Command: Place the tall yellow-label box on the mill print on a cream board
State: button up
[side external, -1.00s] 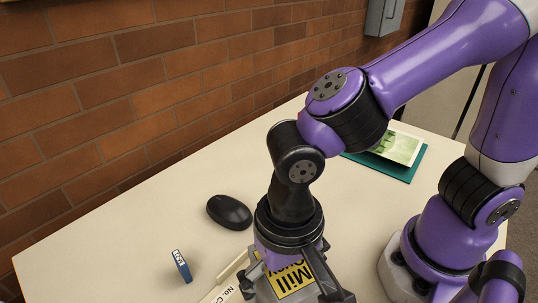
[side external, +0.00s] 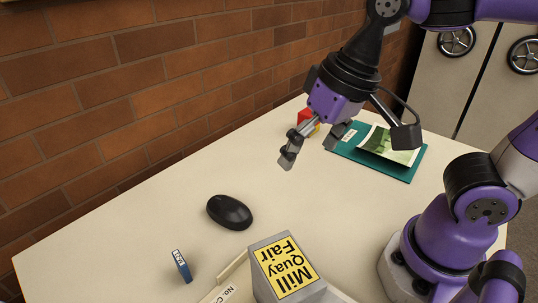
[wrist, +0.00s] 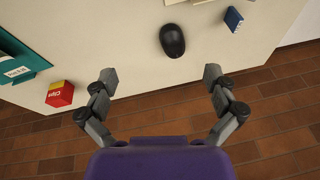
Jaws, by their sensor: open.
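The tall grey box with a yellow label (side external: 285,268) reading "Mill Quay Fair" stands upright at the near edge of the side view, its foot cut off. A green print with a pale border (side external: 398,147) lies on a teal board (side external: 345,154) at the back right. I cannot tell whether its subject is a mill. My gripper (side external: 345,148) is open and empty above the back of the table, in front of the teal board and far from the box. Its two separated fingers (wrist: 160,76) show in the wrist view.
A black mouse (side external: 229,212) and a small blue box (side external: 182,266) are on the table. A red-and-yellow clips box (wrist: 60,93) is near the wall side. A cream piece with a "No." label (side external: 226,294) lies beside the tall box. The brick wall (side external: 130,90) borders the table.

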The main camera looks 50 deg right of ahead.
jog(key=d+f+n+t+h, duration=0.1)
jog(key=d+t, duration=0.1)
jog(key=d, duration=0.5)
jog(key=shift+n, duration=0.4)
